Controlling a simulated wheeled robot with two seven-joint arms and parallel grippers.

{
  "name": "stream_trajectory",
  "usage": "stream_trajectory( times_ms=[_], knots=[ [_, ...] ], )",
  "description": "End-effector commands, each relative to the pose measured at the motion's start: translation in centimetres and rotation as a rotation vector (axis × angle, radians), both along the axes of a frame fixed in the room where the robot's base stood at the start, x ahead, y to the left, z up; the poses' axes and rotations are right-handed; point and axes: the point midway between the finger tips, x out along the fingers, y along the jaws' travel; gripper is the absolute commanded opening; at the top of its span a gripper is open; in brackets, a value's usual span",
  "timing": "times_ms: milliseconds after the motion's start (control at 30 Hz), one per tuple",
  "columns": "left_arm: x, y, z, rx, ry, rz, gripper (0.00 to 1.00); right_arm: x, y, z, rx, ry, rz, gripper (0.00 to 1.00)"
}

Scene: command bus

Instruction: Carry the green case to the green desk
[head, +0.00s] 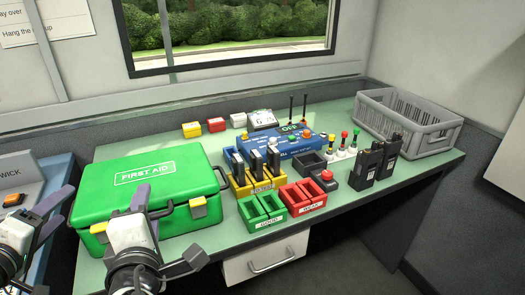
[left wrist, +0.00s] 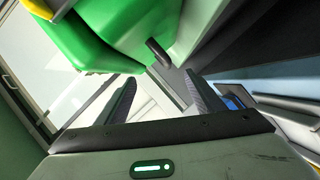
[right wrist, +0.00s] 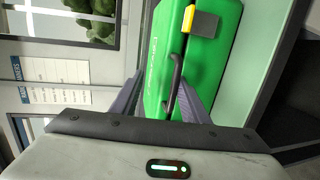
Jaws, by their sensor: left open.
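The green first aid case (head: 178,163) lies flat and closed on the left end of the green desk (head: 225,238). It has yellow latches and a black handle (head: 224,177) on its front side. My right gripper (head: 168,222) is at the case's front, open, with the handle (right wrist: 176,85) between its parted fingers in the right wrist view. My left gripper (head: 60,215) is open and empty beside the case's left end. The left wrist view shows the case (left wrist: 90,42) above its fingers (left wrist: 158,95). My arms hide part of the case's front.
Right of the case stand a yellow rack (head: 258,185), green tray (head: 262,211), red tray (head: 303,196), blue console (head: 290,146) and radios (head: 366,160). A grey crate (head: 408,122) is at the far right. A blue desk (head: 58,168) stands left.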

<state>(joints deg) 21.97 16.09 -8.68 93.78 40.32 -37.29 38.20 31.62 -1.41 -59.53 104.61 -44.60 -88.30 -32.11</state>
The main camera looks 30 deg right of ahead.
Motion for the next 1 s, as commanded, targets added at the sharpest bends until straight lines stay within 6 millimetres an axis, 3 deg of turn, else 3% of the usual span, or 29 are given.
stream_trajectory(
  times_ms=[300,500,900,1000],
  knots=[
    [-6.0,2.5,1.2,0.005,0.003,0.0,0.62,0.0,0.1,0.4,0.003,-0.009,0.001,0.38],
    [-8.7,3.6,1.9,0.003,0.003,-0.001,0.62,0.0,0.1,0.4,0.003,-0.009,0.001,0.38],
    [-9.6,4.0,2.2,0.002,0.003,-0.002,0.62,0.0,0.0,0.4,0.003,-0.009,0.0,0.38],
    [-9.6,4.0,2.2,0.002,0.003,-0.002,0.62,0.0,0.0,0.4,0.002,-0.008,0.001,0.55]
  ],
)
